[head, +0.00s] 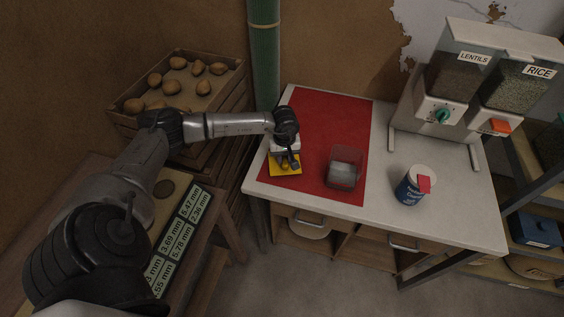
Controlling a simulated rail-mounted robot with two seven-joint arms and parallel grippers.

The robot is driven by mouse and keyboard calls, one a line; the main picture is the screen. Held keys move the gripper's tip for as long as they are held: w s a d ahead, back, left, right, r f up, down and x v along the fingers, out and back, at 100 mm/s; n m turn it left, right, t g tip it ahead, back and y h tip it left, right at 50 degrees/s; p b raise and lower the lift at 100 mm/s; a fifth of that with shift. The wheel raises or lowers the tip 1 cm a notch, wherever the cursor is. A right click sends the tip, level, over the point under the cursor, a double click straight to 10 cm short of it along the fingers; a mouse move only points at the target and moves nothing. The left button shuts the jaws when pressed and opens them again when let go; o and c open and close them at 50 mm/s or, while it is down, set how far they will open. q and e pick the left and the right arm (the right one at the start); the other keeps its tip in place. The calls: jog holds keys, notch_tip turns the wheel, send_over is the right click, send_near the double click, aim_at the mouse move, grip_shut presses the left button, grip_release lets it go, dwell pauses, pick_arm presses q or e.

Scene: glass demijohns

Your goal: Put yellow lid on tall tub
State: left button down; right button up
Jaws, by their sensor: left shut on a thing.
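The yellow lid (285,170) is a flat square at the left side of the red mat (318,118). My left gripper (288,162) is directly over it, pointing down, and is shut on it. The fingertips are small here, and I cannot tell whether the lid touches the mat. A clear tub (345,168) stands on the mat to the right of the lid, with its top open and something pale inside. My right gripper is not in view.
A blue and white container (414,185) with a red tab stands right of the mat. Lentil and rice dispensers (480,80) stand at the back right. A wooden crate of potatoes (180,85) is at the left. The counter's front right is clear.

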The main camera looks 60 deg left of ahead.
pick_arm(q)
jog(key=shift+r+p, duration=0.35)
jog(key=shift+r, duration=0.3)
jog(key=shift+r, duration=0.1)
jog(key=shift+r+p, duration=1.35)
jog(key=shift+r, duration=1.15)
